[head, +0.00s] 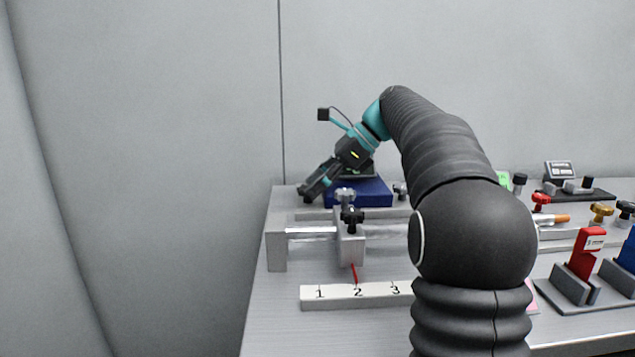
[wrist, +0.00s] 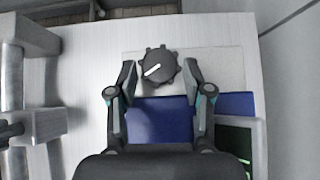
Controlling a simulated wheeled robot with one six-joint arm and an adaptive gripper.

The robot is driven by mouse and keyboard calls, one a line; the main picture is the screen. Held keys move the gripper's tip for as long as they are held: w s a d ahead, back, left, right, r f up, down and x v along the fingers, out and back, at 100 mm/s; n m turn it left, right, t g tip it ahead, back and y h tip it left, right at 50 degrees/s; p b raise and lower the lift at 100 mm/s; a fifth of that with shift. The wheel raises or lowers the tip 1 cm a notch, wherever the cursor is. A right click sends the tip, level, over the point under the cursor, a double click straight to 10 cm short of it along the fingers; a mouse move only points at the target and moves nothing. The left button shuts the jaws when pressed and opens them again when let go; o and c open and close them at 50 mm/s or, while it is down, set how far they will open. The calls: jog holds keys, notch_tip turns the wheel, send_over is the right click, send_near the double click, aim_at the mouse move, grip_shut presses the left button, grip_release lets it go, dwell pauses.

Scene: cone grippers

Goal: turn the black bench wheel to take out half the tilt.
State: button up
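The black wheel (wrist: 158,66), knobbed at its rim and with a white pointer mark, lies on a pale plate at the upper middle of the wrist view. The mark slants from lower left to upper right. My gripper (wrist: 159,72) is open, with one fingertip on each side of the wheel and a small gap showing at both. I cannot tell how far the fingertips are above it. In the head view my gripper (head: 309,193) points down to the left at the bench's far left corner. There the wheel cannot be told apart from the dark fingers.
A blue block (head: 375,192) stands beside my gripper, with a dark panel (wrist: 240,142) showing green marks. A grey slide with a black knob (head: 352,217) and red pointer is nearer, above a numbered scale (head: 340,297). Red and blue holders stand right.

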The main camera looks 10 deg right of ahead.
jog(key=shift+d+r, duration=0.1)
jog(key=shift+v, duration=3.65)
jog(key=shift+s, duration=0.1)
